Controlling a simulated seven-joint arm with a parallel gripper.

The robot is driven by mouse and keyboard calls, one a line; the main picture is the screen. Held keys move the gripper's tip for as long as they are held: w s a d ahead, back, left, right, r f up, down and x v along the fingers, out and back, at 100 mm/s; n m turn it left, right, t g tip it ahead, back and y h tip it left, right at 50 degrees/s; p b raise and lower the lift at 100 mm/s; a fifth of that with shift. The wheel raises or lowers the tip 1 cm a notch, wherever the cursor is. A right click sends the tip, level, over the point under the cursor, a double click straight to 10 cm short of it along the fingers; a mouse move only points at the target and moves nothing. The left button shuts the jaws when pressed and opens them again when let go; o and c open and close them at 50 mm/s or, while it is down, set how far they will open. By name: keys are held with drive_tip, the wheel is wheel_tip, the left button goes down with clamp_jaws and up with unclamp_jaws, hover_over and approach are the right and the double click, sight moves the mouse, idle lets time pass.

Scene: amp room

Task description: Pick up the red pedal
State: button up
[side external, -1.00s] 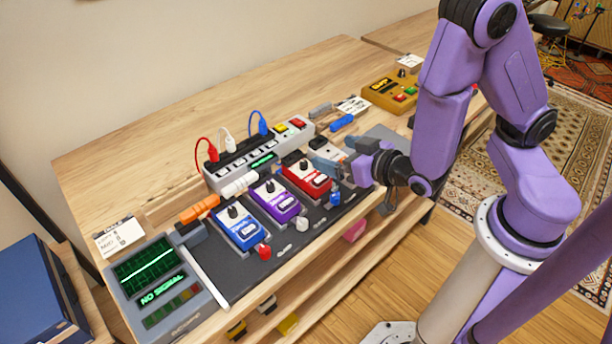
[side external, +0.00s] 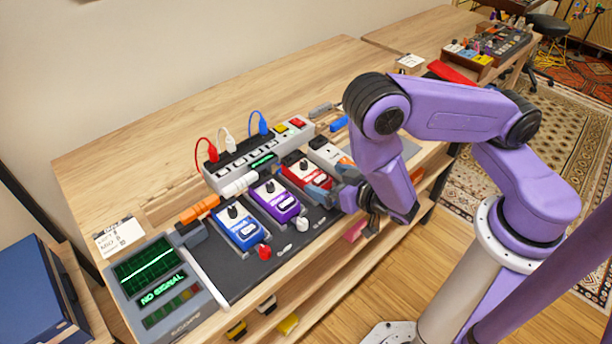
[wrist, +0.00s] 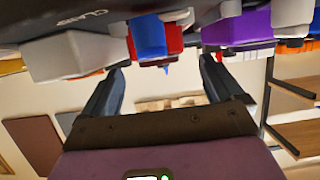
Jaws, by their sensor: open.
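The red pedal (side external: 300,171) sits on the dark board between the purple pedal (side external: 276,200) and a white pedal (side external: 326,152). My gripper (side external: 328,181) is open at the front edge of the board, its fingers pointing at the red pedal's near end and hiding part of it. In the wrist view, which looks upside down, the red pedal (wrist: 174,40) shows beyond and between the spread fingertips of my gripper (wrist: 160,75). A blue plug (wrist: 149,38) stands in front of the red pedal. I cannot tell whether any finger touches it.
A blue pedal (side external: 238,228) is left of the purple one. A grey power strip (side external: 258,155) with cables stands behind the row. A scope (side external: 157,285) is at the left end. The bare wooden tabletop (side external: 150,150) behind is clear.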

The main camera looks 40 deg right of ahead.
sight(309, 173)
drive_tip(key=x, duration=0.5)
drive_tip(key=shift+w, duration=0.15)
drive_tip(key=c, duration=1.4)
